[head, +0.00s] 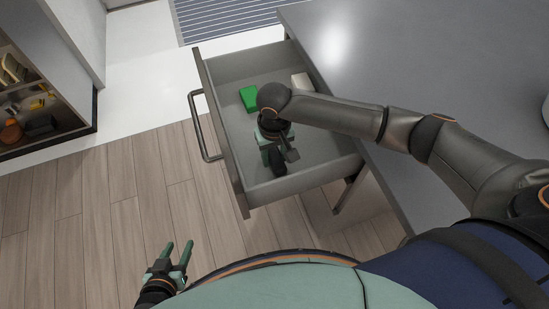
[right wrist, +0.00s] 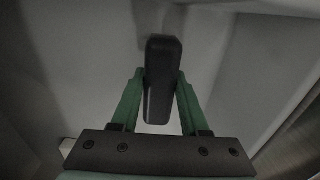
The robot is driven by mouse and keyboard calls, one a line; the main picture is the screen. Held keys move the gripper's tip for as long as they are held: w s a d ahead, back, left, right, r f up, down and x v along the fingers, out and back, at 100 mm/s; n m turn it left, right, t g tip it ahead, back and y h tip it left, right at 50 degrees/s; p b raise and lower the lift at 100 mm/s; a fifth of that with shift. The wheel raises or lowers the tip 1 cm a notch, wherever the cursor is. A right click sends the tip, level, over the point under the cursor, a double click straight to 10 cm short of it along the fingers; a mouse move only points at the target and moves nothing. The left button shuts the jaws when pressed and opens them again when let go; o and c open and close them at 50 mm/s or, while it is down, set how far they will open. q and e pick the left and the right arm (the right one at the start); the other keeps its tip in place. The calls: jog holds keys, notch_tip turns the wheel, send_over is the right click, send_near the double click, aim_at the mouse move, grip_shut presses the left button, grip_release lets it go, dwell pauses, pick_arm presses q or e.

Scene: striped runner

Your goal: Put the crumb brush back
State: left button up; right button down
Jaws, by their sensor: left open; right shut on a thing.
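The crumb brush appears as a dark, rounded, elongated thing (head: 279,163), also seen in the right wrist view (right wrist: 162,75). My right gripper (head: 275,155) is shut on it, with green fingers on both its sides (right wrist: 160,95). Gripper and brush are inside the outline of the open grey drawer (head: 234,171), near its front right end. I cannot tell whether the brush touches the drawer floor. My left gripper (head: 180,254) is open and empty, low over the wooden floor left of my base. My right wrist hides part of the drawer.
A green block (head: 249,98) and a pale thing (head: 301,80) lie further back in the drawer. The grey countertop (head: 420,60) is beside the drawer on the right. An open shelf with several items (head: 30,105) stands at left. A striped runner (head: 225,18) lies at the back.

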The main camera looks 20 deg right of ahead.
aim_at(274, 154)
jog(key=shift+f, duration=0.65)
jog(key=shift+f, duration=0.1)
jog(key=shift+c, duration=2)
grip_release()
notch_tip(274, 154, up, 12)
jog(key=shift+r+p, duration=0.15)
jog(key=shift+p, duration=0.8)
